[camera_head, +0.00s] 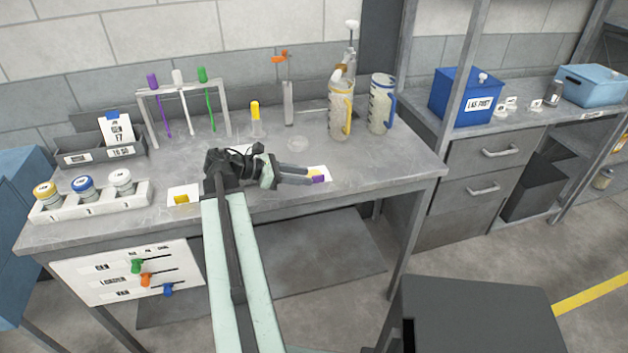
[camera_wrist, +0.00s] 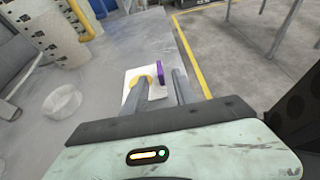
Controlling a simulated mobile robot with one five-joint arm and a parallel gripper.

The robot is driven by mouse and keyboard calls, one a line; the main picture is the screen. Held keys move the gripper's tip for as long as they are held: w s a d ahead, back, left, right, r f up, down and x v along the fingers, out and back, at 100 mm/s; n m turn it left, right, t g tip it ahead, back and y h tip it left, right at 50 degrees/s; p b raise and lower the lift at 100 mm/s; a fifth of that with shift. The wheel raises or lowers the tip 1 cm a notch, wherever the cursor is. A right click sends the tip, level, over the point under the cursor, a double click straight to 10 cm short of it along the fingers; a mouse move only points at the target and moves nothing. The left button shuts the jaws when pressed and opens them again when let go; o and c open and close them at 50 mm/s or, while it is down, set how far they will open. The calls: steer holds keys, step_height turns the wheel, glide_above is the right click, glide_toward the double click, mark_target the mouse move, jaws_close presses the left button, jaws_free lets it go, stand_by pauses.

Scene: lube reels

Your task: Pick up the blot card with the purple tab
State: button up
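The blot card (camera_head: 318,171) is white with a yellow spot and a purple tab (camera_head: 318,178). It lies on the grey bench near the front right edge. In the wrist view the card (camera_wrist: 129,92) is partly behind the left finger, and its purple tab (camera_wrist: 159,70) shows between the fingertips. My gripper (camera_head: 309,176) is open, its two fingers reaching over the card from the left. In the wrist view my gripper (camera_wrist: 162,77) has nothing clamped between its fingers. Whether the fingertips touch the card or bench cannot be told.
Another card with a yellow spot (camera_head: 182,190) lies left of my arm. A clear dish (camera_head: 299,144) and two measuring jugs (camera_head: 340,112) (camera_head: 380,105) stand behind. A grey rack (camera_head: 78,152) and a tray of capped jars (camera_head: 100,202) are at left.

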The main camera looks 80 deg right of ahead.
steer(key=x, duration=0.2)
steer(key=shift+s+f, duration=0.2)
steer(key=shift+s, duration=0.05)
steer(key=shift+r, duration=0.1)
jaws_close()
steer(key=shift+r, duration=0.1)
step_height(320, 180, up, 10)
steer(key=p, duration=0.9)
steer(key=shift+p, duration=0.35)
